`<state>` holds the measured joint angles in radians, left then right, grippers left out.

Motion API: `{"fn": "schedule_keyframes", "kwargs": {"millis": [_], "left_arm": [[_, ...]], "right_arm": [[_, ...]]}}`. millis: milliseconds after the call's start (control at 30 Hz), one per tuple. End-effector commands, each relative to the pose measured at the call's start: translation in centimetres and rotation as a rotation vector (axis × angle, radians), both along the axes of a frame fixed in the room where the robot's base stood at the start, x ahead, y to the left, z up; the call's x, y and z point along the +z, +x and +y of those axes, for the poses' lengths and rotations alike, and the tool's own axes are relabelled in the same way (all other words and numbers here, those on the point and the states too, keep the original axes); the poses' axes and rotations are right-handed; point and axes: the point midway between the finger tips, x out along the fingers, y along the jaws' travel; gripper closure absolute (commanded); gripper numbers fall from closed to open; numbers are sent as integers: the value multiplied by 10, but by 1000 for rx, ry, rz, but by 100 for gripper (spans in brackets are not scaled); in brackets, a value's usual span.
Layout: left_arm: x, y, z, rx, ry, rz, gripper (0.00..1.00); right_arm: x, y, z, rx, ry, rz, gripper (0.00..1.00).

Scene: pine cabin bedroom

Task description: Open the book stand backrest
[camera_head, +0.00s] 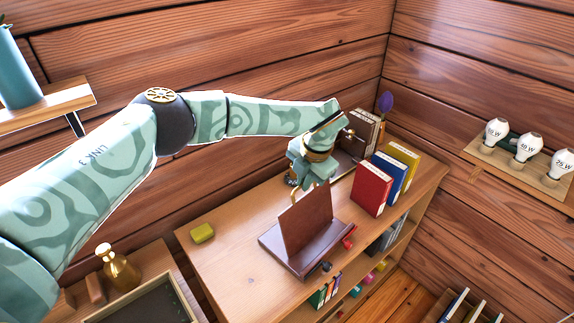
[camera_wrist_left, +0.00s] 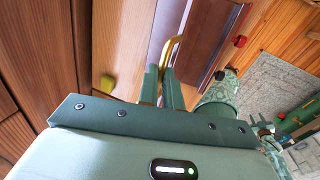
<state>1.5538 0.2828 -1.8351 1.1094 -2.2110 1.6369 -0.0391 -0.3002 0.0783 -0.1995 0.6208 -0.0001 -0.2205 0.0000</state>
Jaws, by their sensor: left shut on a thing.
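The book stand has a dark brown base (camera_head: 277,243) lying on the wooden shelf top and a reddish-brown backrest (camera_head: 307,222) standing up steeply from it. My left gripper (camera_head: 317,180) is at the backrest's top edge. In the left wrist view, the fingers of my left gripper (camera_wrist_left: 164,88) are shut on a gold loop handle (camera_wrist_left: 171,52) beside the brown backrest (camera_wrist_left: 208,35). The gripper partly hides the handle in the head view. My right gripper is not seen.
Red (camera_head: 371,188), blue (camera_head: 390,178) and yellow books (camera_head: 404,160) stand right of the stand. A yellow block (camera_head: 202,233) lies to its left, with bare shelf top between. A small red object (camera_head: 347,243) is close to the base. A gold bottle (camera_head: 119,267) stands at lower left.

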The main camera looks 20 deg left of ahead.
Motion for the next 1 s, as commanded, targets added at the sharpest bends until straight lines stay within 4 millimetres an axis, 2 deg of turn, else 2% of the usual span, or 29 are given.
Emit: {"fn": "schedule_keyframes", "kwargs": {"millis": [33, 400, 967, 1000], "left_arm": [[-5, -10, -11, -15, 34, 6, 100], [-7, -24, -39, -9, 187, -64, 100], [-9, -26, -45, -12, 216, -79, 100], [-8, -26, -45, -12, 216, -80, 90]], "right_arm": [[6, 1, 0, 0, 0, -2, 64], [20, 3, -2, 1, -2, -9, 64], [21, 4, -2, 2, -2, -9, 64], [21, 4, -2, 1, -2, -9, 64]]}}
